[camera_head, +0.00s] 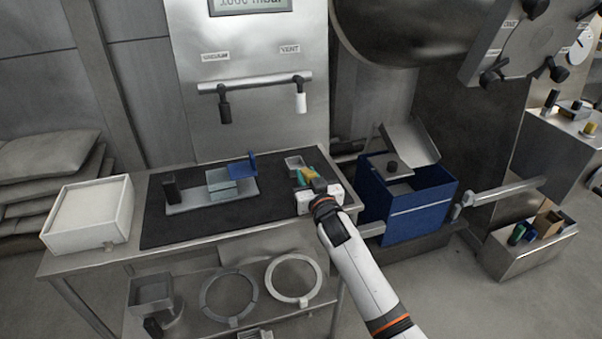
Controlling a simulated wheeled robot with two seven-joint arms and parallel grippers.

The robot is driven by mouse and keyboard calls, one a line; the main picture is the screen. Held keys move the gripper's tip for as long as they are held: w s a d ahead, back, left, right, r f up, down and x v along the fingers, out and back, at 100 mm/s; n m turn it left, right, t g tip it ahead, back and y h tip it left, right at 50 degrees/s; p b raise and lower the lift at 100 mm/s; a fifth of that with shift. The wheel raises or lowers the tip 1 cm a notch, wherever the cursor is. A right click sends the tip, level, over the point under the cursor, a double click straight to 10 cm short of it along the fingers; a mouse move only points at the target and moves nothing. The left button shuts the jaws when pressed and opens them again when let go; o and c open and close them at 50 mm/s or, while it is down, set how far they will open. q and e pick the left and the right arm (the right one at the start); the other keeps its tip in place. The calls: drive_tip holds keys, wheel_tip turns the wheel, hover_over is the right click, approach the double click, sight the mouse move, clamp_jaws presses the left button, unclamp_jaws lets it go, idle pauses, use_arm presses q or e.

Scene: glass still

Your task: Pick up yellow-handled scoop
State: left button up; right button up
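A small yellow item (309,171), which looks like the scoop's handle, shows at the right end of the dark mat (270,205) on the metal bench. A teal piece lies against it, and I cannot tell whether it is part of the same thing. My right gripper (306,187) is over this spot, and its white body and wrist hide part of the items. Its fingertips are too small and covered to tell if they are open or touching the handle. My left gripper is not in view.
A small metal tray (293,162) stands just behind the yellow item. A stand with a blue flap (240,168) is at mid-mat. A white box (90,212) is on the left. A blue open bin (410,208) stands right of the bench.

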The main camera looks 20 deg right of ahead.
clamp_jaws()
drive_tip(key=shift+r, duration=0.15)
wheel_tip(320, 180, up, 10)
drive_tip(key=shift+f, duration=0.1)
drive_tip(key=shift+o, duration=1.2)
unclamp_jaws()
clamp_jaws()
